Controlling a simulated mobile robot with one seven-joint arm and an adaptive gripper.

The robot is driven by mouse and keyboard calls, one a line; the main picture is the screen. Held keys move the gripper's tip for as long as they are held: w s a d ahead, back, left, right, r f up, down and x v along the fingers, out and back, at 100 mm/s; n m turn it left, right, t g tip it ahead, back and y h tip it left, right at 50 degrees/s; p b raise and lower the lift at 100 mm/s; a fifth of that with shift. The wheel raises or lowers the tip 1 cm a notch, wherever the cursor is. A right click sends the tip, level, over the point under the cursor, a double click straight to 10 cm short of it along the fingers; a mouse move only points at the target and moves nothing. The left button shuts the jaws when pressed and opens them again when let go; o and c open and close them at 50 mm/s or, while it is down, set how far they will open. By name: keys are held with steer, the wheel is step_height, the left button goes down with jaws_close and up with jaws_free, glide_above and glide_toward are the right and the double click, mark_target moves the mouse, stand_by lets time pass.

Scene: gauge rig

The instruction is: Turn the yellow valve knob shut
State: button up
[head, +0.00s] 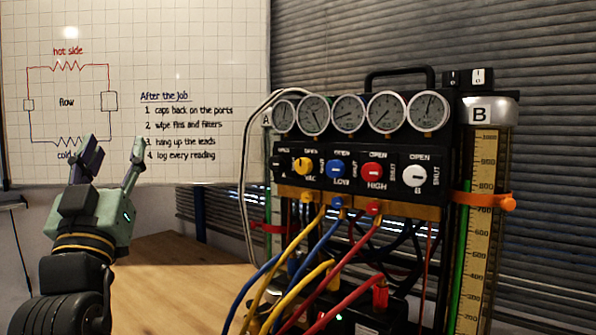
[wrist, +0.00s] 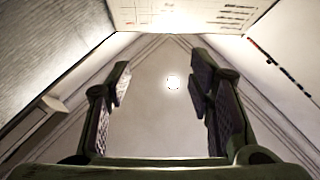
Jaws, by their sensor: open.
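The yellow valve knob (head: 303,165) sits on the black front panel of the gauge rig (head: 330,140), second from the left in the row of knobs, above a label reading VAC. Its exact setting is too small to tell. My gripper (head: 112,150) is raised at the left in the head view, pointing up in front of the whiteboard, well apart from the rig. Its two fingers are spread and empty. In the wrist view the open fingers (wrist: 165,85) frame only the ceiling; the knob is out of that view.
Blue (head: 337,168), red (head: 372,172) and white (head: 415,176) knobs stand right of the yellow one. Yellow, blue and red hoses (head: 330,285) hang in front below. A grey hose (head: 246,180) loops at the rig's left. Scale column B (head: 480,230) stands right. The wooden tabletop (head: 165,285) is clear at left.

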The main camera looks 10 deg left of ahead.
steer(key=w+d+m+h, duration=0.6)
steer(key=w+h, duration=0.1)
steer(key=h, duration=0.2)
steer(key=m+g+h, duration=0.7)
steer(key=g+h, duration=0.2)
glide_toward(300, 168)
steer(key=p+x, duration=0.2)
steer(key=x, duration=0.7)
steer(key=shift+w+d+p, duration=0.15)
steer(key=shift+d+p, duration=0.05)
steer(key=shift+p, duration=0.2)
steer(key=shift+c, duration=0.6)
jaws_close()
